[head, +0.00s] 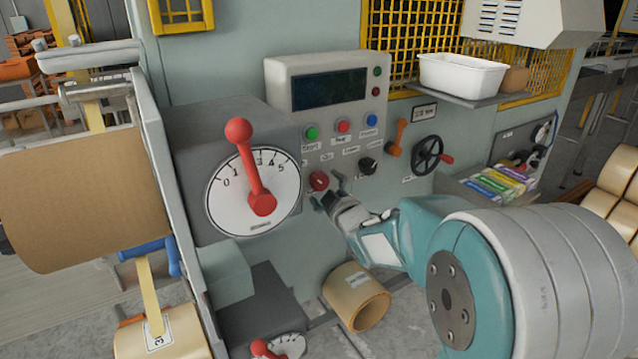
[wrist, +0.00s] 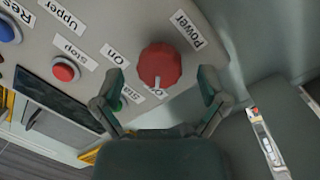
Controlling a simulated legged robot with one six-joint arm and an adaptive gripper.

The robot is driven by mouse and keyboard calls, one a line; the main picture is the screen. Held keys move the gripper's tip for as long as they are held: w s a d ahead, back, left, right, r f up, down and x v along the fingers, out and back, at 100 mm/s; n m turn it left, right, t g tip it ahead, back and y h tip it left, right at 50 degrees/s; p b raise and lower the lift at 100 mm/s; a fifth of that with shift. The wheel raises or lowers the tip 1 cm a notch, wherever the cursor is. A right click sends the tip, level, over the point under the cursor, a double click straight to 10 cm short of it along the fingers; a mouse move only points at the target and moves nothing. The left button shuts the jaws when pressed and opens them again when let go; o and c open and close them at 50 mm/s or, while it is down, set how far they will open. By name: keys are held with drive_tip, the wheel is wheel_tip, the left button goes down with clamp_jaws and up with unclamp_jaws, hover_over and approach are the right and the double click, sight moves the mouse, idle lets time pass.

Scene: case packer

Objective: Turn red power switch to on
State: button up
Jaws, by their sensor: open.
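The red power switch (head: 318,180) is a round knob on the grey control panel, left of a black knob. In the wrist view the red power switch (wrist: 160,63) sits between my fingertips, under a "Power" label at its upper right. Its white mark points down in that picture, toward a partly hidden label beginning with "O". An "On" label (wrist: 115,53) lies to its left. My gripper (wrist: 163,75) is open, with one finger on each side of the knob and gaps visible. In the head view my gripper (head: 331,188) is just right of and below the switch.
Green (head: 311,133), red (head: 343,125) and blue (head: 371,119) buttons sit above the switch. A dial with a red lever (head: 250,165) stands out at left. A black handwheel (head: 428,155) is at right. A cardboard roll (head: 357,296) lies below my arm.

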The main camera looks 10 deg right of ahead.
drive_tip(key=shift+w+d, duration=0.15)
drive_tip(key=shift+w, duration=0.9)
drive_tip(key=shift+a, duration=0.8)
drive_tip(key=shift+c, duration=0.6)
drive_tip(key=c, duration=0.5)
drive_tip(key=shift+d, duration=0.2)
drive_tip(key=c, duration=0.5)
drive_tip(key=shift+d, duration=0.15)
